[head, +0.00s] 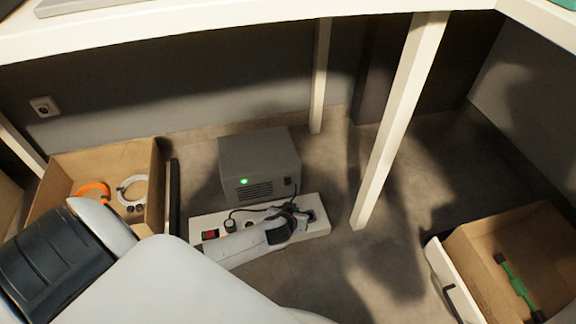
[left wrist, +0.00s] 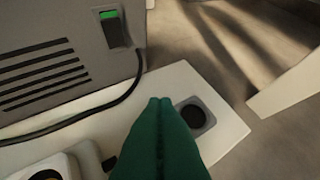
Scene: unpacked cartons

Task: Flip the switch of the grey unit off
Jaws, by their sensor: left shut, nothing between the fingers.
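The grey unit (head: 262,152) stands on the floor under the table, with a lit green lamp (head: 243,181) and vent slots on its front. Its switch (head: 288,181) is at the front's right side; in the left wrist view the switch (left wrist: 113,28) is a dark rocker with a green upper part. My left gripper (head: 302,216) is over the white power strip in front of the unit. In the left wrist view its dark green fingers (left wrist: 160,101) are shut and empty, below and right of the switch, apart from it. My right gripper is not in view.
The white power strip (head: 318,228) has a red switch (head: 210,234) and plugged-in cables. An open carton (head: 100,157) with orange and white cable coils is at left. A white table leg (head: 388,135) stands to the right. A box (head: 480,225) with a green tool is at lower right.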

